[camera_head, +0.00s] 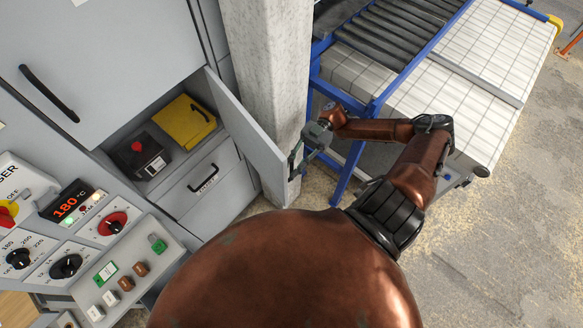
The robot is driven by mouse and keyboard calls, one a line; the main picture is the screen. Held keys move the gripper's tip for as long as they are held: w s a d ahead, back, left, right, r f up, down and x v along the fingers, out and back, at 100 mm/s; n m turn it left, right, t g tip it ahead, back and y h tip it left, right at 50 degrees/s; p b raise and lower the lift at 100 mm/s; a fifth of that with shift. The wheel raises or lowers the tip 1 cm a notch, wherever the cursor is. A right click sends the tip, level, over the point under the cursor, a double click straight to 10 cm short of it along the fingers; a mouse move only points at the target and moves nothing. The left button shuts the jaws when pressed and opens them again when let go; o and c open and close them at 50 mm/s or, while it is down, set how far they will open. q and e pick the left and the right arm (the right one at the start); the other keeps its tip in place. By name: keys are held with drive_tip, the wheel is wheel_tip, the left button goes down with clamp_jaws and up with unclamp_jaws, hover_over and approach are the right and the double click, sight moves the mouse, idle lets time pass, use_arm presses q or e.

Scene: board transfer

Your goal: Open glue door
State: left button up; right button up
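A dark handle (293,160) is on the outer face near the free edge. My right gripper (308,158) is at that handle, seen small and from the side. It appears to touch or nearly touch the handle; whether its fingers are shut cannot be told. Inside the opened compartment are a yellow box (186,121) and a black box with a red knob (143,155). My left gripper is not in view.
A concrete pillar (268,65) stands right behind the door. A blue-framed roller conveyor (385,45) is at upper right. A drawer (206,182) lies below the compartment, and a control panel (75,215) with knobs and a red display is at left.

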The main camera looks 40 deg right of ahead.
drive_tip(key=shift+o, duration=1)
drive_tip(key=shift+r, duration=0.15)
wheel_tip(320, 180, up, 10)
drive_tip(key=shift+f, duration=0.1)
